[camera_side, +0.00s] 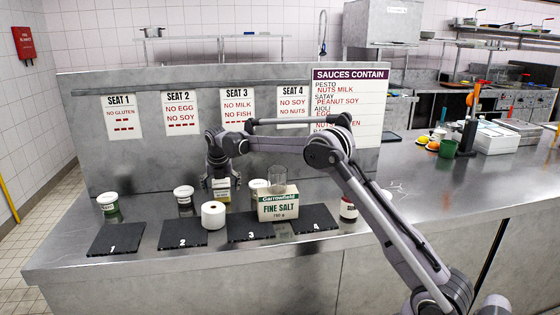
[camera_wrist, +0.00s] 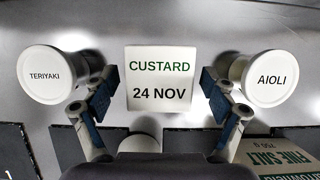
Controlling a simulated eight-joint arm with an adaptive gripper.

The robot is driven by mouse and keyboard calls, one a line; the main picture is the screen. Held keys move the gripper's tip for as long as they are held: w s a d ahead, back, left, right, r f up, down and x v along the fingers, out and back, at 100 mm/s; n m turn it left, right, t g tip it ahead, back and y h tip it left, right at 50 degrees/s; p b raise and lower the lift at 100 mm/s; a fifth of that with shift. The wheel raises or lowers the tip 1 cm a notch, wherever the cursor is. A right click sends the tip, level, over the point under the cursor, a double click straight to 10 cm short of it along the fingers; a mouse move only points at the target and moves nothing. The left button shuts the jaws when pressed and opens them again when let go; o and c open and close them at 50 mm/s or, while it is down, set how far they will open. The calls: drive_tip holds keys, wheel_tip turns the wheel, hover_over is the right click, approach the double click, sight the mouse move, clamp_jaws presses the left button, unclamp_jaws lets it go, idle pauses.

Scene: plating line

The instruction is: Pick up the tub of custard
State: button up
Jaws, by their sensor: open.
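The tub of custard (camera_wrist: 160,68) shows in the wrist view as a square white lid lettered CUSTARD, 24 NOV. In the side view the tub (camera_side: 222,195) stands on the steel counter below my gripper, its upper part hidden by the fingers. My gripper (camera_side: 221,183) points straight down at it. In the wrist view my gripper (camera_wrist: 158,100) is open, with one blue-padded finger on each side of the lid. I see gaps between the fingers and the lid; how far down the fingers reach is hard to tell.
A teriyaki tub (camera_wrist: 52,75) stands close on the left and an aioli tub (camera_wrist: 270,78) close on the right. Numbered black mats (camera_side: 117,240) line the front edge.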

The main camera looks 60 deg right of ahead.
drive_tip(key=shift+x, duration=0.8)
drive_tip(key=shift+c, duration=0.3)
drive_tip(key=c, duration=1.4)
drive_tip(key=shift+o, duration=0.2)
drive_tip(key=shift+r, duration=0.15)
